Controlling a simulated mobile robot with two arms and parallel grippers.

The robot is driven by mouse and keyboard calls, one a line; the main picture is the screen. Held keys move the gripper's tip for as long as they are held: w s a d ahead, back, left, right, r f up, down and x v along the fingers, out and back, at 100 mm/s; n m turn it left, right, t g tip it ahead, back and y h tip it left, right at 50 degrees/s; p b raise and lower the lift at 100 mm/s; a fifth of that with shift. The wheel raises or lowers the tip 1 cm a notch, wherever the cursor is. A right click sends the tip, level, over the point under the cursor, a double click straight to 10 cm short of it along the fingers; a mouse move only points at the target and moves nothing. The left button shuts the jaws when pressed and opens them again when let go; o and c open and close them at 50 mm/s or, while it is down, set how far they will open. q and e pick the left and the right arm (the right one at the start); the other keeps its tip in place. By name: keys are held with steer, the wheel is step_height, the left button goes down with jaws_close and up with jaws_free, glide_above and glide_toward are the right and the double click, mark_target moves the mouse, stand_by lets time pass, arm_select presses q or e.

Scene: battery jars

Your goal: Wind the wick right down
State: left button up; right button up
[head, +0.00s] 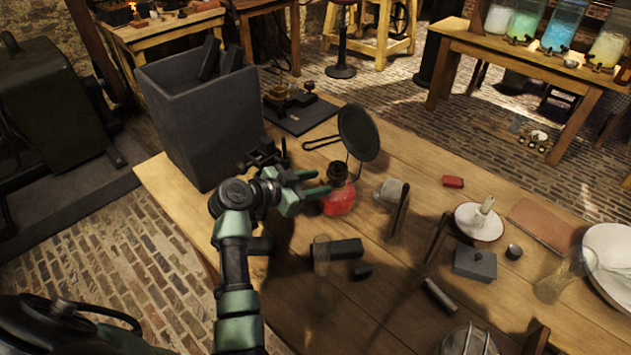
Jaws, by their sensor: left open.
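A small lamp with a red body (339,201) and a dark burner collar (338,173) stands upright on the wooden table. A round dark disc (359,132) on a thin stem stands just behind it. My left gripper (325,183) reaches in from the left with its green fingers open, at the left side of the lamp's collar. I cannot tell whether a fingertip touches the lamp. The wick and its winding knob are too small or hidden to make out. My right gripper is not in view.
A tall grey box (200,120) stands left of my arm. A glass jar (390,192), dark block (338,249), clear upright glass (321,255) and grey box (475,262) stand nearby. A white plate (610,262) lies at right. Bare wood shows around the red block (453,181).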

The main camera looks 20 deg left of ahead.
arm_select(q)
jaws_close()
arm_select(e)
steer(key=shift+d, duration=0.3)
arm_select(q)
steer(key=shift+a+f, duration=0.1)
steer(key=shift+n, duration=0.3)
steer(key=shift+w+a+n+g+h, duration=0.15)
steer(key=shift+n+g+h, duration=0.45)
steer(key=shift+n+h, duration=0.8)
steer(key=shift+n, duration=0.6)
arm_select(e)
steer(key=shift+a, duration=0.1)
arm_select(q)
jaws_free()
